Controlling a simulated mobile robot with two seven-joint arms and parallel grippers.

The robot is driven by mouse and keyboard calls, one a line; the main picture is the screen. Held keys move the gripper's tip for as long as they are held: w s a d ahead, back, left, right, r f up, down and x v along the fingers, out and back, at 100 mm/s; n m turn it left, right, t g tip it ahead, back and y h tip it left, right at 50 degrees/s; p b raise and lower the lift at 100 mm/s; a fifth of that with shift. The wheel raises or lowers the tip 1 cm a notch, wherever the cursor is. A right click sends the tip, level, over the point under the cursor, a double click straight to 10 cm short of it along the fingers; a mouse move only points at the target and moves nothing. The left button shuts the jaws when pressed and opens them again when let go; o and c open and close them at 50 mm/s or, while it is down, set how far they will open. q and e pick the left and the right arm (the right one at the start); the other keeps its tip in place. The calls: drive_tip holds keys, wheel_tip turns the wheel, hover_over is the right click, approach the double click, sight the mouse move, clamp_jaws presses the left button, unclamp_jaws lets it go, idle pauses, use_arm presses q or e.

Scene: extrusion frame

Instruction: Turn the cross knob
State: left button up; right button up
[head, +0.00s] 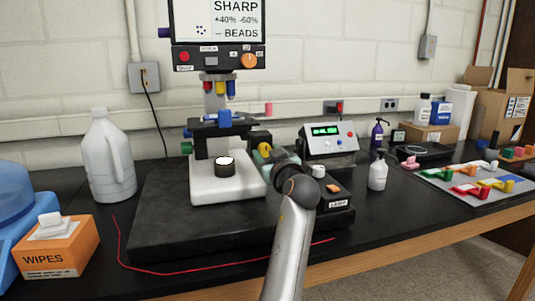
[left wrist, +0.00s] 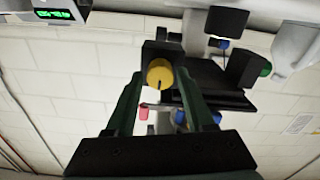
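A microscope-like device (head: 228,180) with a white base stands on a black slab. A round yellow knob (left wrist: 160,74) with a dark line on its face is on its side. The knob also shows in the head view (head: 265,149), partly behind my gripper. I cannot make out a cross shape on it. My left gripper (left wrist: 160,82) is open, with its dark green fingers on either side of the yellow knob. A small gap seems to remain, but contact is unclear. In the head view, my left gripper (head: 272,163) is partly hidden by my wrist. My right gripper is not in view.
A control box with a green display (head: 329,139) stands right of the device. A white jug (head: 108,160) and an orange wipes box (head: 62,249) stand left. A white bottle (head: 377,174) stands right of my arm. A red cord (head: 180,273) lies along the slab's front.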

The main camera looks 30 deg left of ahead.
use_arm(q)
clamp_jaws()
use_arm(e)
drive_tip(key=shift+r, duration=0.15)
